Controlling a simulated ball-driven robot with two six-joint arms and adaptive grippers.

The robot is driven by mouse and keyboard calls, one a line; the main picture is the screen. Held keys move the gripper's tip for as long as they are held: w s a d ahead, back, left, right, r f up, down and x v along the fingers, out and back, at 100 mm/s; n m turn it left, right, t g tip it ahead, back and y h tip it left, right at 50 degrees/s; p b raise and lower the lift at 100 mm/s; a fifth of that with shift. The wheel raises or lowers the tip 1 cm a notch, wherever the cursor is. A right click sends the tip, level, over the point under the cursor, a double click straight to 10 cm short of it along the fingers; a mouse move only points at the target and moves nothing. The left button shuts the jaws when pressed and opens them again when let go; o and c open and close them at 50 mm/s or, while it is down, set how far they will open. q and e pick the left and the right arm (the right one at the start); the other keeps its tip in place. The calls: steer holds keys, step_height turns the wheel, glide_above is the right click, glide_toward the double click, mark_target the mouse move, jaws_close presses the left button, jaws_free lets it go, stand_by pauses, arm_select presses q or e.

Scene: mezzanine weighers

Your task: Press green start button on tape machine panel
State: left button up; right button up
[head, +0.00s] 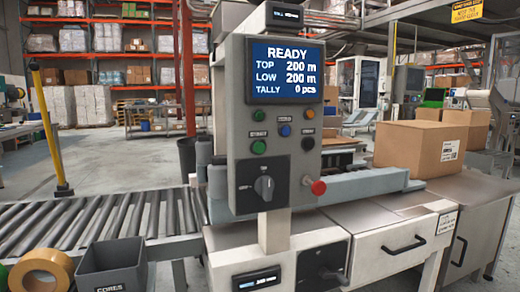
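The tape machine's grey control panel (243,185) stands upright on a post near the middle of the head view. Its screen (287,73) reads READY, TOP 200 m, LOW 200 m, TALLY 0 pcs. A green button (259,147) is on the panel's left side under a small label too small to read. A smaller green round piece (258,116) is above it, just under the screen; I cannot tell whether it is a lamp or a button. Nothing covers either. Neither of my grippers is in view.
A dark rotary switch (264,187) and a protruding red knob (318,187) are lower on the panel. A roller conveyor (95,217) runs left. A grey bin (112,271) and tan tape roll (47,272) are at the front left. A cardboard box (408,148) sits right.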

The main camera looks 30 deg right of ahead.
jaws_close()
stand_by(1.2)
